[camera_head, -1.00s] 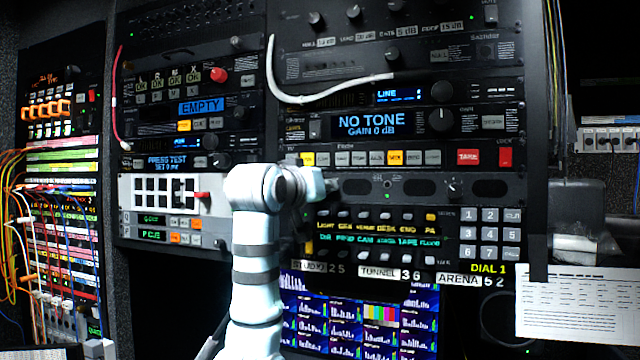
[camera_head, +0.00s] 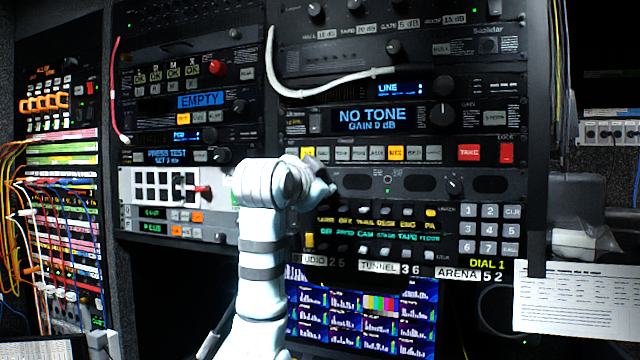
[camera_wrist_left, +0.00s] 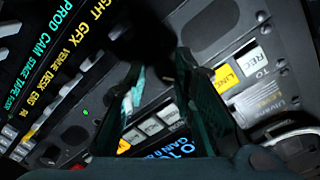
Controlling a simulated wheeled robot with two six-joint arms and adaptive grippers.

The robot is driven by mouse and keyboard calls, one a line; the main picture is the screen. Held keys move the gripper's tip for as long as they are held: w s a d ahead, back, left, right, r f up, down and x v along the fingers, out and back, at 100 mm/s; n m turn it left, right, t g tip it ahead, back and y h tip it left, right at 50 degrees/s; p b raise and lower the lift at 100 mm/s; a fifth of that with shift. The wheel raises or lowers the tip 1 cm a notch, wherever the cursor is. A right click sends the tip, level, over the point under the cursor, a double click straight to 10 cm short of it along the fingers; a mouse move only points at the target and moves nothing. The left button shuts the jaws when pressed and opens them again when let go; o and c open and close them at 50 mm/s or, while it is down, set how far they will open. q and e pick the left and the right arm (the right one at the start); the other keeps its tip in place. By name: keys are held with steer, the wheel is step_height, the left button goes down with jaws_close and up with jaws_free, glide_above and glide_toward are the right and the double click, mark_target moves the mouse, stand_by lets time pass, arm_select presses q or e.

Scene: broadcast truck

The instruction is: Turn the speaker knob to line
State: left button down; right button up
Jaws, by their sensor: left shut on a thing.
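My left gripper (camera_head: 326,187) is at the left end of the dark speaker panel (camera_head: 416,200), which has oval grilles. In the left wrist view its two fingers (camera_wrist_left: 155,62) close around a dark knob (camera_wrist_left: 143,35) on the same panel. The knob is mostly in shadow, so its pointer and markings cannot be read; in the head view the gripper hides it. My right gripper is not in view.
Another small knob (camera_head: 454,185) sits on the panel's right part. A button row (camera_head: 433,153) and the NO TONE display (camera_head: 378,119) are just above. The intercom key panel (camera_head: 375,232) is just below. A white cable (camera_head: 335,86) hangs above left.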

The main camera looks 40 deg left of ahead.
arm_select(q)
steer(key=shift+m+y, duration=0.4)
steer(key=shift+m, duration=7.5)
steer(key=c, duration=1.3)
jaws_free()
steer(key=shift+c, duration=0.2)
